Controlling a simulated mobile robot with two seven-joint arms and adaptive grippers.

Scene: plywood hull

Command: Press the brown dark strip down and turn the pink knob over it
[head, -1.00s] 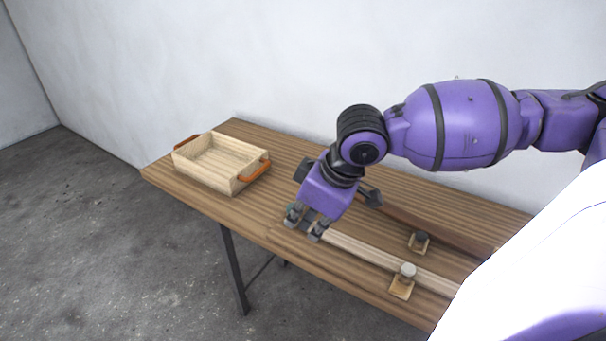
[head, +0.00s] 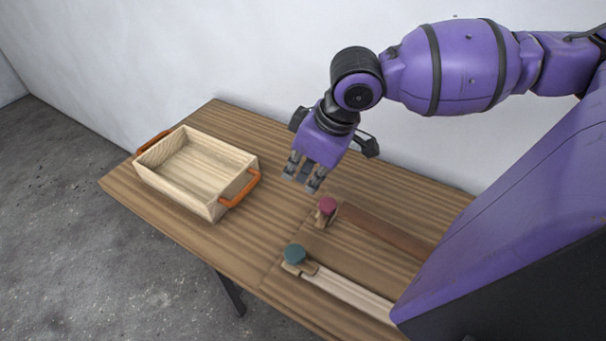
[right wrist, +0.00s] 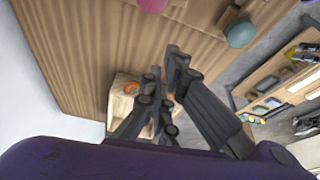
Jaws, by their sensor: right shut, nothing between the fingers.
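The brown dark strip (head: 385,232) lies on the table, its right part hidden behind my own body. The pink knob (head: 327,205) stands at its left end on a small wooden piece. I cannot tell whether the knob's catch lies over the strip. The pink knob also shows at the top edge of the right wrist view (right wrist: 152,5). My right gripper (head: 304,184) is shut and empty, pointing down above the table, a little left of and behind the pink knob and apart from it. Its fingers show in the right wrist view (right wrist: 165,78). My left gripper is not in view.
A teal knob (head: 294,254) stands at the left end of a pale strip (head: 345,292), nearer the table's front edge. A wooden tray with orange handles (head: 210,206) stands at the left. The wall is close behind the table (head: 265,225).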

